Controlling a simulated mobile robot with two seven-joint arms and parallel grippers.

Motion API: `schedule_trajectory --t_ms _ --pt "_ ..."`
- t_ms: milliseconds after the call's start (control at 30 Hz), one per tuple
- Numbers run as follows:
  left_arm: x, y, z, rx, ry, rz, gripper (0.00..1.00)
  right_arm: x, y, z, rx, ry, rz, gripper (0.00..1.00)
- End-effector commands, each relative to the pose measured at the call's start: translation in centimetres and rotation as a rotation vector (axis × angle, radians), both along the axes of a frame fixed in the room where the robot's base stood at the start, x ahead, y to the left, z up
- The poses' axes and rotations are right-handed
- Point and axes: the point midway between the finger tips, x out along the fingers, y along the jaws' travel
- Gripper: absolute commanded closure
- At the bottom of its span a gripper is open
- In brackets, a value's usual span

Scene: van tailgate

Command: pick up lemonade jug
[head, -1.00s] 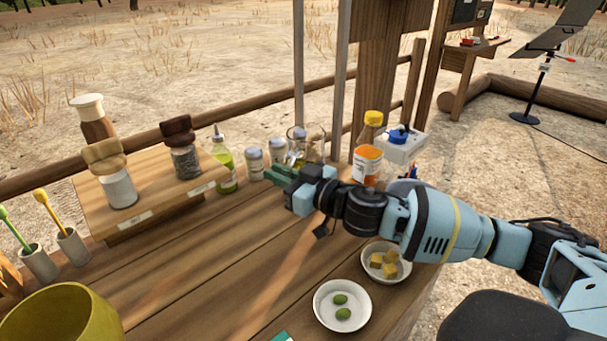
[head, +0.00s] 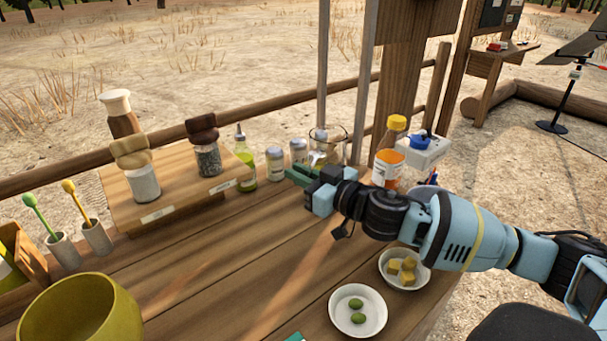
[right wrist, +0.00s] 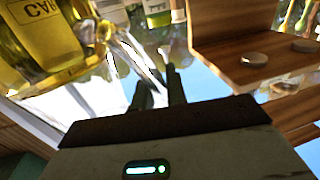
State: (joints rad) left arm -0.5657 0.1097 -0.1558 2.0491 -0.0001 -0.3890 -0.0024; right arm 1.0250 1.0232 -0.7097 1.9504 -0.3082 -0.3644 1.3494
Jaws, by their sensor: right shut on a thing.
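The lemonade jug (head: 328,137) is a clear glass vessel with a wide rim at the back of the wooden counter. It looks upright, and its lower part is hidden behind my right gripper (head: 300,174). My right gripper reaches in from the right and is shut on the jug. In the right wrist view the dark fingers (right wrist: 160,88) meet clear, shiny glass, but the exact grip is hard to make out. My left gripper is not in view.
An orange-labelled bottle (head: 389,155) stands right of the jug. Small jars (head: 275,164) and a green-yellow bottle (head: 245,170) stand left of it. Behind are metal posts and a rail. Two white bowls (head: 358,310) sit in front. The middle of the counter is clear.

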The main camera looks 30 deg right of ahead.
Motion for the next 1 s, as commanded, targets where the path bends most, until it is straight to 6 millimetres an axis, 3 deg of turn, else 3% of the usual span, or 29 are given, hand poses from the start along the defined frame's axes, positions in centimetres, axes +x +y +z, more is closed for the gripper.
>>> schedule_trajectory --t_ms 500,1000 --pt "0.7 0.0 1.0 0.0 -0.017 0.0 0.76 -0.1 0.1 4.1 -0.003 -0.015 0.001 1.0" --pt "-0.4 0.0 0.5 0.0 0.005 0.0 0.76 -4.5 3.2 4.2 -0.003 -0.013 0.003 1.0"
